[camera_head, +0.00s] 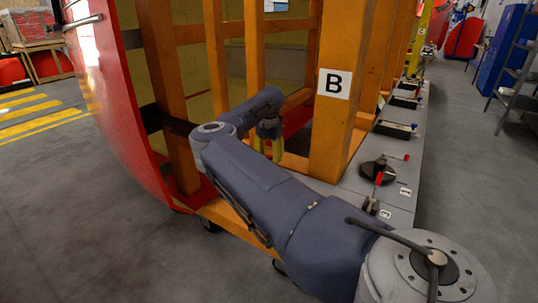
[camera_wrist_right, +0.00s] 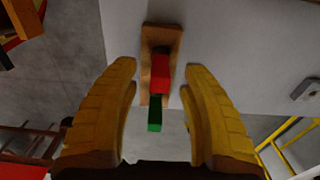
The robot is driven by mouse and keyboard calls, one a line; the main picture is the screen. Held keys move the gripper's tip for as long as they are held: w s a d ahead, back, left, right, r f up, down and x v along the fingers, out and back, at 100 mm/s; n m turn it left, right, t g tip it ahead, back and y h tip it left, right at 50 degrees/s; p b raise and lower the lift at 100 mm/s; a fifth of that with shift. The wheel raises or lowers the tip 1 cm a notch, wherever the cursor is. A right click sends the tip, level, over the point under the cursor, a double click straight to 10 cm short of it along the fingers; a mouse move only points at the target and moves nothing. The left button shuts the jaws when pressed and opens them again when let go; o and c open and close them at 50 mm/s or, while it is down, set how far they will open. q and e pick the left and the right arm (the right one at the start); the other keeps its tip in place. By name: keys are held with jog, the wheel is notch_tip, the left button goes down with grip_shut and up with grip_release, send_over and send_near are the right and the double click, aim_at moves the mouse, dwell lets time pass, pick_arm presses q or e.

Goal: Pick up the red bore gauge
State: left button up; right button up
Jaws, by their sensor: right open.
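In the right wrist view, a red block-like piece (camera_wrist_right: 160,72) with a green end (camera_wrist_right: 155,114) lies over a small wooden holder (camera_wrist_right: 158,38). I cannot tell for sure whether this is the red bore gauge. My right gripper (camera_wrist_right: 160,85) is open, with its yellow fingers on either side of the piece and clear gaps to both. In the head view my right gripper (camera_head: 268,148) is small, pointing down among the orange posts, partly hidden by my forearm; the red piece cannot be made out there. My left gripper is not in view.
An orange frame with a post marked B (camera_head: 333,84) stands close to my right arm. A red curved shell (camera_head: 112,90) is to its left. A grey ledge (camera_head: 345,186) runs back on the right, carrying a black disc tool (camera_head: 377,172) with red parts.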

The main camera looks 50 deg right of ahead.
jog(key=shift+c, duration=0.4)
grip_shut()
jog(key=shift+r, duration=0.1)
